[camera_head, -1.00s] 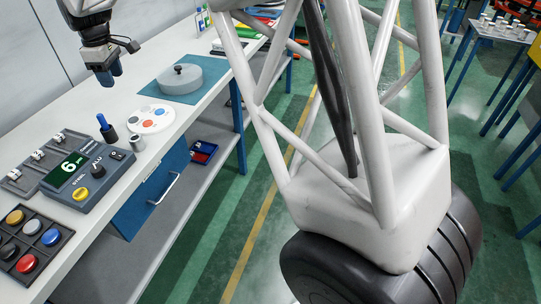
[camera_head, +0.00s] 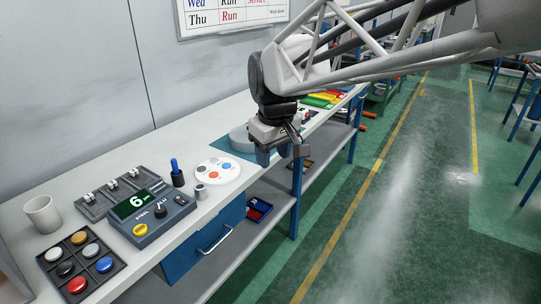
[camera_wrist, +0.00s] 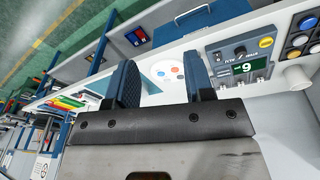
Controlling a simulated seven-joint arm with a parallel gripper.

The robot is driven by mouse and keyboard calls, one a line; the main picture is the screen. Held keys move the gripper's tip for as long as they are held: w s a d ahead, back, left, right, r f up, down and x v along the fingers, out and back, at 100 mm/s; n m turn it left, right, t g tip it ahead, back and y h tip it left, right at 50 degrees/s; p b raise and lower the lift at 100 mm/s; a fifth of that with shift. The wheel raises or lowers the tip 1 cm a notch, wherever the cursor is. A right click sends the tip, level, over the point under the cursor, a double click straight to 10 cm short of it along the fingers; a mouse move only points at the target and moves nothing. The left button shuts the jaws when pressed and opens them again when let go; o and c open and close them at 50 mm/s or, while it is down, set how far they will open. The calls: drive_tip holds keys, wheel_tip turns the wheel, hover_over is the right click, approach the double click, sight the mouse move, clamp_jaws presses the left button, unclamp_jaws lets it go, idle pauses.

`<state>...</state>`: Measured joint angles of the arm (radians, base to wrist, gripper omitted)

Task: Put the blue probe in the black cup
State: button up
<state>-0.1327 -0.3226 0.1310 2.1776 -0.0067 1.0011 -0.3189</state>
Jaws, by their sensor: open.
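The blue probe (camera_head: 175,164) stands upright on the bench in the head view. Its lower end appears to sit inside the small black cup (camera_head: 179,181), between the digital meter and the white disc. My gripper (camera_head: 272,157) is farther along the bench, to the right of the probe and above the bench's front edge, apart from both. Its blue fingers are spread and nothing shows between them. They also show in the wrist view (camera_wrist: 161,75). I cannot make out the probe or cup there; the right finger may hide them.
A metal cylinder (camera_head: 201,192) stands just right of the cup, beside the white disc (camera_head: 218,170). The digital meter (camera_head: 149,213), button tray (camera_head: 80,267) and white mug (camera_head: 43,214) are to the left. A grey round block (camera_head: 240,137) lies behind my gripper.

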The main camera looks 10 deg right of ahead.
drive_tip(key=s+d+f+m, duration=0.2)
drive_tip(key=s+d+f, duration=0.1)
drive_tip(key=s, duration=0.6)
drive_tip(key=s+d+f+m, duration=0.3)
drive_tip(key=s, duration=0.7)
drive_tip(key=shift+s+d+f+t, duration=0.2)
drive_tip(key=shift+s+d+t, duration=0.05)
drive_tip(key=shift+d+t, duration=0.15)
idle(0.9)
